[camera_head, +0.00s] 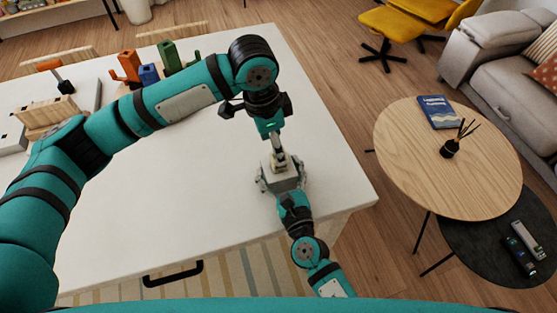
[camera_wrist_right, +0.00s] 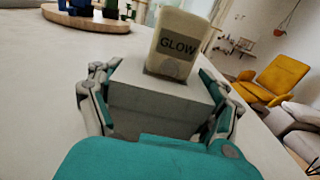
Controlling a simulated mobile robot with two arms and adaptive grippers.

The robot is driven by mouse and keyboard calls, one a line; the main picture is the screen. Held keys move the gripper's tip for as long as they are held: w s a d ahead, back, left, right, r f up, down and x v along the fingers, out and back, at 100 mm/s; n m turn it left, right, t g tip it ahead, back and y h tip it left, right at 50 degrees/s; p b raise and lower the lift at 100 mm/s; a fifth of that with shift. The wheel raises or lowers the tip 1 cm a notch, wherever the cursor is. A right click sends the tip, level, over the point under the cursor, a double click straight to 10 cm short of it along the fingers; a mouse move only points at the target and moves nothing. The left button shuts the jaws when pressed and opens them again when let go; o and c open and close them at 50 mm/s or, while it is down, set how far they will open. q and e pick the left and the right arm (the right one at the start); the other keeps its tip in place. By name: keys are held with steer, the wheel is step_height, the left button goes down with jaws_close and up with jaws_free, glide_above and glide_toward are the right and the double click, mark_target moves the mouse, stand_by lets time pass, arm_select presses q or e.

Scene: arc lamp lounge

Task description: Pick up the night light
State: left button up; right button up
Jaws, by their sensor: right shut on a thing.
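The night light has a cream upper part marked "GLOW" (camera_wrist_right: 172,45) on a wider grey block-like base (camera_wrist_right: 160,100). I cannot tell whether the two are one piece. In the head view it is small, and its pale grey body (camera_head: 287,178) is near the white table's front right edge. My right gripper (camera_head: 279,182) reaches in from below, its fingers on both sides of the grey part; in the right wrist view the fingers (camera_wrist_right: 160,112) flank it too. My left gripper (camera_head: 277,155) points down just above the light; its fingertips are too small to read.
The white table (camera_head: 190,215) has clear room left of the light. Several coloured blocks (camera_head: 150,75) stand at its back, partly behind my left arm. A round wooden table (camera_head: 410,150) with a blue book (camera_head: 438,112) and reed diffuser (camera_head: 450,148) is at right, near a grey sofa (camera_head: 500,80).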

arm_select(q)
steer(key=shift+d+f, duration=0.2)
steer(key=shift+f, duration=1.15)
steer(key=shift+d+f, duration=0.2)
steer(key=shift+f, duration=1.15)
jaws_close()
